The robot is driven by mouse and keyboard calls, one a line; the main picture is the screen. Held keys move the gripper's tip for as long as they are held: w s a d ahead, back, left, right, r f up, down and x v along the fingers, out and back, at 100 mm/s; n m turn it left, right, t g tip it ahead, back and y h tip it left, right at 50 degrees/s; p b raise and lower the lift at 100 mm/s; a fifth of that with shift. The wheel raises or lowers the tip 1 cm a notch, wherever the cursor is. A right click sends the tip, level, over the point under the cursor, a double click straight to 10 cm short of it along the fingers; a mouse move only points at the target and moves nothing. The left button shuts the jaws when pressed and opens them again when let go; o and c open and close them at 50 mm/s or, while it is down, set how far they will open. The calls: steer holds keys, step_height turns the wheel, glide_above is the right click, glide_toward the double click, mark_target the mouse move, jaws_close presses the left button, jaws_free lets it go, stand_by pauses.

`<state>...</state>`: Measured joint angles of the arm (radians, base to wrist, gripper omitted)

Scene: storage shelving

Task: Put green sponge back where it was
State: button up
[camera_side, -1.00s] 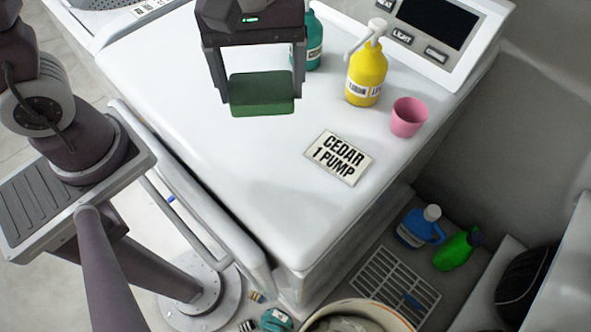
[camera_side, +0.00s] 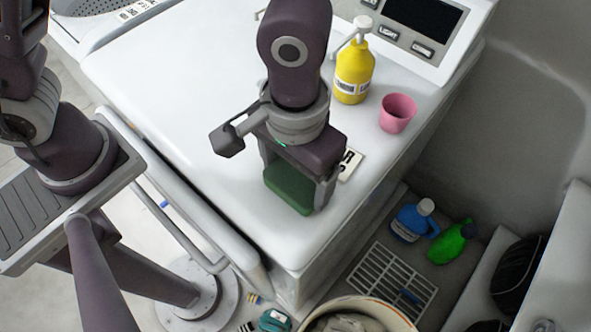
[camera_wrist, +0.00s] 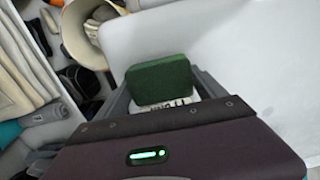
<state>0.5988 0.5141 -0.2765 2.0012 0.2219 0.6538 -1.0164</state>
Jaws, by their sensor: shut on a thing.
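The green sponge (camera_side: 289,189) is a dark green block held between the fingers of my gripper (camera_side: 293,193). In the side view they are over the front part of the white machine top, left of the lettered card (camera_side: 349,165). My arm hides most of that card. In the wrist view the sponge (camera_wrist: 159,80) sits between the fingers of my gripper (camera_wrist: 164,92), with part of the card (camera_wrist: 168,104) showing behind it. I cannot tell whether the sponge touches the top.
A yellow pump bottle (camera_side: 353,77) and a pink cup (camera_side: 397,113) stand at the back right of the white top (camera_side: 190,90). A blue bottle (camera_side: 410,222), a green bottle (camera_side: 449,245) and a basket (camera_side: 395,313) are on the floor below. The left of the top is clear.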

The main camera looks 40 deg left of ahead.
mark_target(295, 178)
steer(key=o, duration=1.4)
steer(key=shift+f, duration=0.1)
step_height(295, 178, up, 12)
steer(key=w+a+r+t, duration=0.1)
steer(key=a+r, duration=0.1)
steer(key=a, duration=0.3)
steer(key=a+r+t, duration=0.1)
steer(key=a+r, duration=0.2)
steer(key=a, duration=0.1)
steer(key=s+a+t, duration=0.1)
steer(key=s+a, duration=0.2)
steer(key=a, duration=0.4)
steer(key=s+a+t, duration=0.2)
steer(key=s+a, duration=0.2)
steer(key=a, duration=0.3)
steer(key=shift+r+t, duration=0.2)
steer(key=shift+t, duration=0.1)
